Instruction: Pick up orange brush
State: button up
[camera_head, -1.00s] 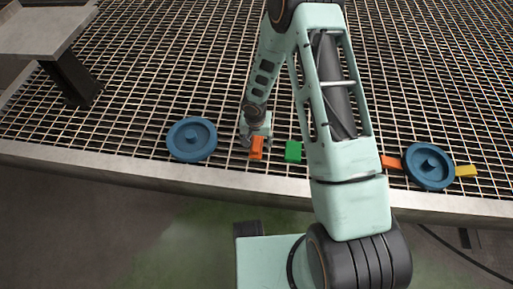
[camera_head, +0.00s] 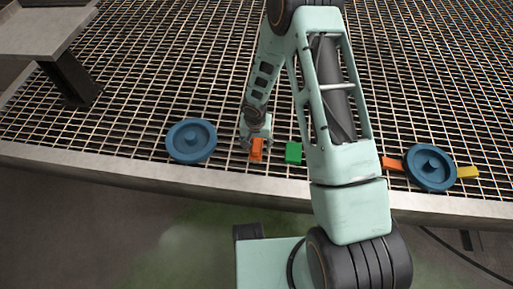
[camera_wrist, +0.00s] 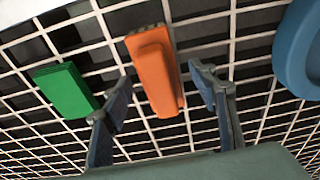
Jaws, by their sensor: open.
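An orange brush (camera_wrist: 155,72) lies on the metal grating, and in the head view it shows (camera_head: 257,150) at the tip of my arm. My gripper (camera_wrist: 163,92) is open, with one finger on each side of the brush in the wrist view. The fingers look apart from the brush, and I see nothing held. How far above the grating the fingertips are is hard to tell. In the head view my gripper (camera_head: 256,143) is partly hidden by the wrist.
A green block (camera_head: 293,152) lies just right of the brush. A blue wheel (camera_head: 191,140) lies to its left, and another blue wheel (camera_head: 430,168) lies far right between an orange piece (camera_head: 393,163) and a yellow piece (camera_head: 467,172). The grating's metal rim (camera_head: 120,174) runs along the front.

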aim_at(257, 141)
dwell(0.3)
jog(key=c, duration=1.3)
jog(key=shift+r, duration=0.15)
jog(key=shift+r+p, duration=0.15)
jog(key=shift+p, duration=0.4)
notch_tip(257, 141, up, 3)
jog(key=shift+r+p, duration=0.1)
jog(key=shift+p, duration=0.55)
jog(key=s+a+r, duration=0.4)
jog(key=s+r, duration=0.5)
jog(key=s, duration=0.4)
jog(key=shift+s+r+p, duration=0.2)
jog(key=shift+r+p, duration=0.1)
jog(key=shift+p, duration=0.1)
